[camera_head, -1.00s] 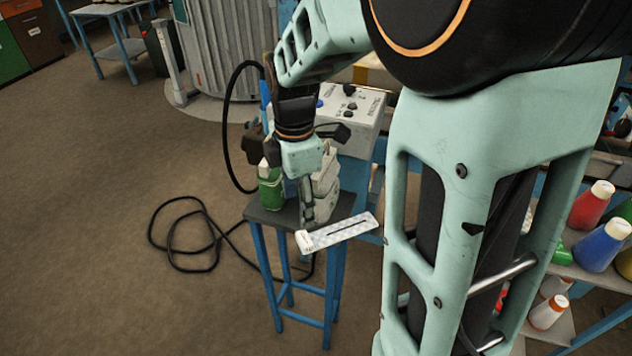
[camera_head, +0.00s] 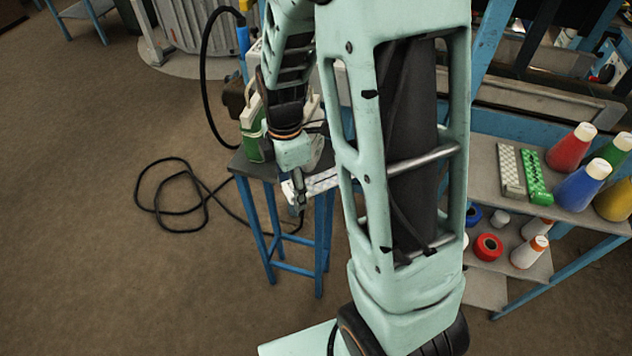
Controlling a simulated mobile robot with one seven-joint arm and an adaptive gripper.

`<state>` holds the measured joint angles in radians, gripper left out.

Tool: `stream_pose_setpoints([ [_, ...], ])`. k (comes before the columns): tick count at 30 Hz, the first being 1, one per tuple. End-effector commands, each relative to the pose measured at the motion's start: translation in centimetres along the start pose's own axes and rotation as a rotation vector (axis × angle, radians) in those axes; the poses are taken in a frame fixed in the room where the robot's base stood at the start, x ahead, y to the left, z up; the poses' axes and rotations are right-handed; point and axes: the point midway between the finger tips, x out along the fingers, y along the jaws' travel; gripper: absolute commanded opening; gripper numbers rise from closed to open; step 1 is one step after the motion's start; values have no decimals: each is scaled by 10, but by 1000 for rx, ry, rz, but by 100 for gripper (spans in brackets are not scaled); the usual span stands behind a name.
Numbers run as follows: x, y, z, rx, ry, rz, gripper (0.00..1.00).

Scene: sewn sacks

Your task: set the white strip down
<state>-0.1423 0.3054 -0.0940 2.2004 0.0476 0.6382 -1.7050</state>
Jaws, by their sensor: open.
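The white strip (camera_head: 319,182) shows at the front right edge of a small dark-topped stool (camera_head: 255,171). Its right part is hidden behind my arm, and its left end is partly covered by my gripper. My gripper (camera_head: 299,203) points down at the strip's left end, with its fingers in front of it in this view. The gripper is open. I cannot tell whether the fingers still touch the strip, or how much of the strip is on the stool top.
A black cable (camera_head: 180,198) lies looped on the floor. Shelves at the right hold red (camera_head: 570,150) and blue (camera_head: 580,190) bottles, a grey strip (camera_head: 510,172) and a green strip (camera_head: 536,176).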

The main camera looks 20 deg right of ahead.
Motion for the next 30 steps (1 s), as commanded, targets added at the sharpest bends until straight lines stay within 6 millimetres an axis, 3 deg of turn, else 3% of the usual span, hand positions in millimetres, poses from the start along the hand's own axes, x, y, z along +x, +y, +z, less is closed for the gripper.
stream_pose_setpoints([
  [5,0,0,0,0,0,1,56],
  [17,0,0,0,1,0,1,14],
  [30,-12,2,-3,2,0,2,14],
])
